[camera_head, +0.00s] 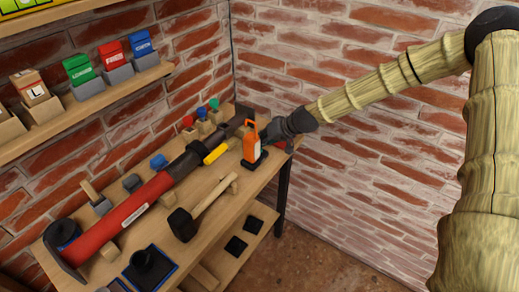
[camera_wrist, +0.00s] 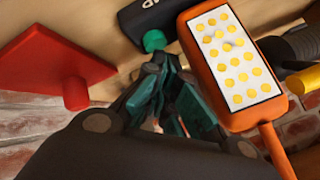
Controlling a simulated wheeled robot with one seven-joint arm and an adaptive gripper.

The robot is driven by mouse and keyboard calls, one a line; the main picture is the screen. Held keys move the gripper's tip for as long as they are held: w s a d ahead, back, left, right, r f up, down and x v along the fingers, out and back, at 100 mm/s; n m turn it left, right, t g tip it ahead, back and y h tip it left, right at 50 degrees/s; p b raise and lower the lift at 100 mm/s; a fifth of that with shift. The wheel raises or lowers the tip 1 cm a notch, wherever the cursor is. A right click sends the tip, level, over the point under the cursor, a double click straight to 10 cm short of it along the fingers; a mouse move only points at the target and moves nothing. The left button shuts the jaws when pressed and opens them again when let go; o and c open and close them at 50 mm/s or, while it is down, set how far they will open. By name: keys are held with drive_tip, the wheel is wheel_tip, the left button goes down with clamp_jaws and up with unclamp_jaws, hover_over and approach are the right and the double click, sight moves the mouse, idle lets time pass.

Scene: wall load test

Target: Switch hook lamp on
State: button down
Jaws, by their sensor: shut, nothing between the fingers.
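The orange hook lamp (camera_head: 251,143) stands upright on a dark base near the far end of the workbench, its hook at the top. In the wrist view its white panel with yellow dots (camera_wrist: 232,58) faces the camera; I cannot tell whether it is lit. A black part with white lettering (camera_wrist: 165,17) and a short teal-green knob (camera_wrist: 153,41) show beside it. My gripper (camera_head: 272,137) is just right of the lamp. In the wrist view its dark teal fingers (camera_wrist: 167,70) are shut and empty, close to the knob; contact is unclear.
A long red and black tool (camera_head: 125,208) and a mallet (camera_head: 200,208) lie on the workbench left of the lamp. A red square part (camera_wrist: 55,65) is near my gripper. Brick walls stand close behind and right. A shelf (camera_head: 90,102) holds several coloured boxes.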

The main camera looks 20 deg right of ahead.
sight(254, 140)
drive_tip(key=shift+f, duration=0.25)
drive_tip(key=shift+f+b, duration=0.25)
drive_tip(key=shift+b, duration=0.25)
drive_tip(key=shift+r, duration=0.45)
idle(0.4)
drive_tip(key=shift+r+p, duration=1.8)
drive_tip(key=shift+r, duration=1.25)
